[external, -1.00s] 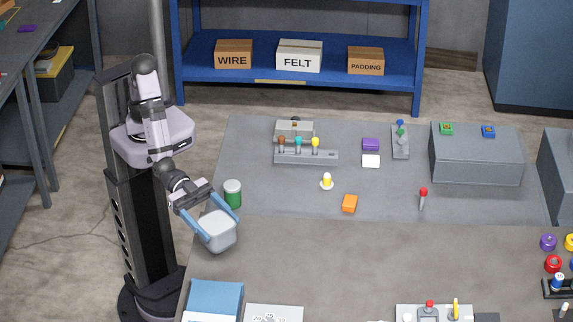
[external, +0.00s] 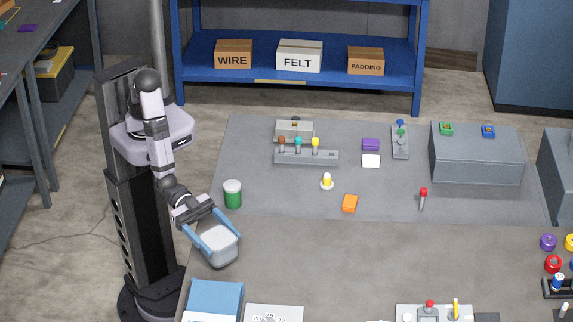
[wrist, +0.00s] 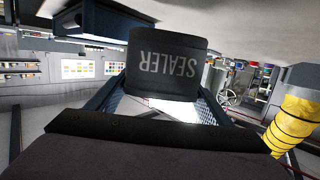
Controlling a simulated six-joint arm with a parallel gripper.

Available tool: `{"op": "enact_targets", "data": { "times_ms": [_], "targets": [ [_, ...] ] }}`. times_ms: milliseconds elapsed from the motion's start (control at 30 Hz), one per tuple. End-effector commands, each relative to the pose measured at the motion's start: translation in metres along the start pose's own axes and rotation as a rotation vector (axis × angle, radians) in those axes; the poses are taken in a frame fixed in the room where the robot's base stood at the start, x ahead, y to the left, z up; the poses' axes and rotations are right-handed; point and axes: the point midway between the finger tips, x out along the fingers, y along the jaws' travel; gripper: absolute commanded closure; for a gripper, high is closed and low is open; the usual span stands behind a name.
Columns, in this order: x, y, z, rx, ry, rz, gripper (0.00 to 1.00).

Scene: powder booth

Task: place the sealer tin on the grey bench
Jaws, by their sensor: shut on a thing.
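The sealer tin (external: 220,252) is a pale grey, rounded block in the external view, near the left edge of the front work surface. In the wrist view the tin (wrist: 166,64) looks dark, with the word SEALER upside down on its face. My gripper (external: 224,244) is shut on it, one blue finger along each side. The grey bench (external: 350,262) spreads under and to the right of the tin. I cannot tell whether the tin's underside touches it.
A green tin with a white lid (external: 232,195) stands just behind my gripper. A blue box (external: 215,298) lies in front. An orange block (external: 349,203) and a red-topped peg (external: 423,198) are further right. The middle of the front surface is clear.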

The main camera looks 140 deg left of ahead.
Motion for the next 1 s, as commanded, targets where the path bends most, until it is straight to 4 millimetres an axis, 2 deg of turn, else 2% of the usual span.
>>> {"op": "enact_targets", "data": {
  "times_ms": [67, 400, 933, 967, 1000],
  "targets": [
    [0.001, 0.0, 0.002, 0.0, 0.004, 0.0, 0.68],
    [0.007, 0.0, 0.034, 0.001, 0.003, 0.001, 0.68],
    [0.009, 0.0, 0.042, -0.001, 0.006, 0.001, 0.68],
    [0.009, 0.0, 0.044, 0.0, -0.001, 0.0, 0.22],
    [0.008, 0.0, 0.043, 0.0, -0.001, 0.0, 0.13]
  ]
}}
